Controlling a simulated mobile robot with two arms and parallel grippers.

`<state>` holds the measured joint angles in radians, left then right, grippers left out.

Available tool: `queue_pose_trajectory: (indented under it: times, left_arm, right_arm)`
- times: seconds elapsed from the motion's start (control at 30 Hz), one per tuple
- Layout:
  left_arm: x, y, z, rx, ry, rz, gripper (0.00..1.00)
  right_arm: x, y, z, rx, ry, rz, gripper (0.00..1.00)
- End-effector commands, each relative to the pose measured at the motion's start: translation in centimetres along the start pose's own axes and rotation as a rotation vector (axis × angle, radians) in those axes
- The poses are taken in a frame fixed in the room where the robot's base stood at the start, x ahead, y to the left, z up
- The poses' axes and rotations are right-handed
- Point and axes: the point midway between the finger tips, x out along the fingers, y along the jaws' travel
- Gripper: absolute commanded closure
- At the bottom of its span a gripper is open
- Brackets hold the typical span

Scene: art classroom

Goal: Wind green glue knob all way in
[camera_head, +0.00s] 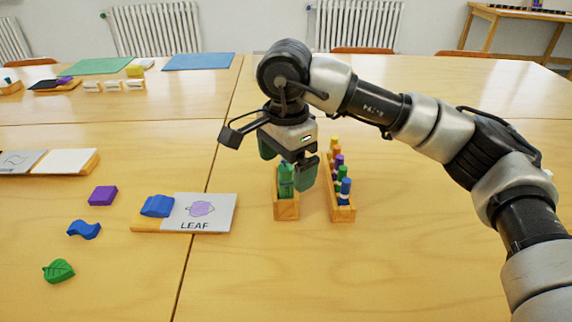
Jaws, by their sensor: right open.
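The green glue stick (286,182) stands upright in a small wooden holder (286,211) near the middle of the table. My right gripper (287,164) points down over this holder, its fingers open on either side of the glue's upper part. I cannot tell whether a finger touches it. The glue's knob cannot be made out; the holder and gripper hide parts of the glue. My left gripper is not in view.
A wooden rack (342,213) of several coloured sticks stands close to the right. A LEAF card on a wooden board (160,225) with a blue block (157,206) lies to the left. Purple (103,195), blue (84,230) and green leaf (59,270) pieces lie farther left. The front right table is clear.

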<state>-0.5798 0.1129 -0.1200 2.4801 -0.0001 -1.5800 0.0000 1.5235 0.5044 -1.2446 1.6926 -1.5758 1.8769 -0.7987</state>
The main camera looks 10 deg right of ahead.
Motion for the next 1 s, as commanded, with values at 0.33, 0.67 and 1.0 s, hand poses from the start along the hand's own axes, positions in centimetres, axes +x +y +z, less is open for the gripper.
queue_pose_trajectory:
  times: [0.33, 0.67, 1.0]
  left_arm:
    - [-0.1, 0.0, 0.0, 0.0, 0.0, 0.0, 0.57]
    - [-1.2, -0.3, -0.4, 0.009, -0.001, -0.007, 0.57]
    - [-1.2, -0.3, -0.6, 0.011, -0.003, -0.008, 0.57]
  right_arm:
    - [-0.1, 0.0, 0.0, 0.0, 0.0, 0.0, 0.04]
    - [-2.0, 0.0, 0.0, 0.0, 0.0, -0.001, 0.04]
    - [-3.5, 0.0, 0.0, 0.0, 0.0, 0.0, 0.04]
